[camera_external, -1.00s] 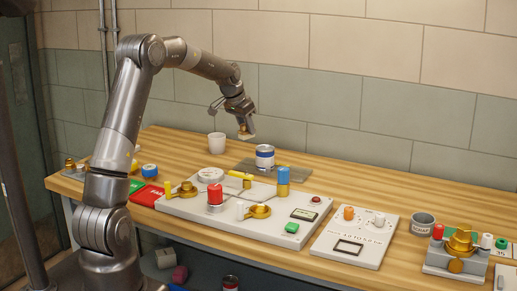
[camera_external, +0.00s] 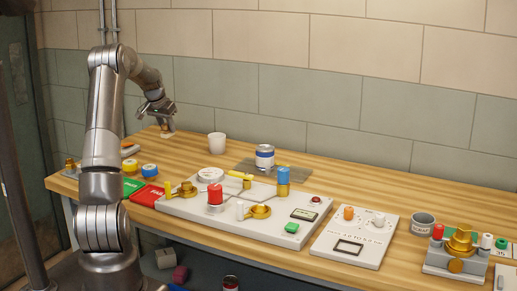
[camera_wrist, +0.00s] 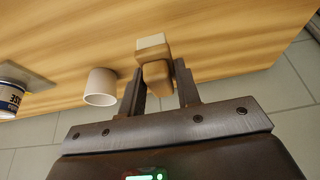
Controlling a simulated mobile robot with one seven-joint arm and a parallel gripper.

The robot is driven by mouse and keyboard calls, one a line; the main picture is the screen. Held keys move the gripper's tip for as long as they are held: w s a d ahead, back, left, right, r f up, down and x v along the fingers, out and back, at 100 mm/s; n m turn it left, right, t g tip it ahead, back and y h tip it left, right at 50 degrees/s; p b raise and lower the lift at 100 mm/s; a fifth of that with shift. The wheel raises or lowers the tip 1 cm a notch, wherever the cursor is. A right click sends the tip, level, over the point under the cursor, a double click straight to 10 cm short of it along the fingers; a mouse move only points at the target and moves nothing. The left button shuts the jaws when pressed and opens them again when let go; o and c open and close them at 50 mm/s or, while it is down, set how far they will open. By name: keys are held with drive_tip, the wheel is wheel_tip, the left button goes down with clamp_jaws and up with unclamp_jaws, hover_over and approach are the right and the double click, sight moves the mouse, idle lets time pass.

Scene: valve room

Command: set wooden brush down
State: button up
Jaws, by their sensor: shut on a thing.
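My gripper (camera_external: 167,127) is over the far left part of the wooden bench (camera_external: 330,194), left of the white cup (camera_external: 217,143). In the wrist view my gripper (camera_wrist: 161,84) is shut on the wooden brush (camera_wrist: 155,68), with one dark finger on each side of it. The brush has a brown wooden body and a pale end pointing away from the gripper. It also shows as a small pale and brown shape below the fingers in the external view (camera_external: 167,134). I cannot tell whether the brush touches the bench top.
The white cup (camera_wrist: 101,86) and a blue and white can (camera_wrist: 10,98) on a grey mat stand left in the wrist view. A valve panel (camera_external: 240,212) fills the middle front of the bench. Yellow and blue tape rolls (camera_external: 130,166) lie at the left. Bare wood surrounds the brush.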

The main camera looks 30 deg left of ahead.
drive_tip(key=a+f, duration=0.2)
drive_tip(key=a, duration=0.1)
drive_tip(key=a+f, duration=0.1)
drive_tip(key=shift+w+a, duration=0.25)
drive_tip(key=shift+a, duration=0.15)
drive_tip(key=shift+f, duration=2)
drive_tip(key=o, duration=1)
drive_tip(key=shift+f, duration=0.15)
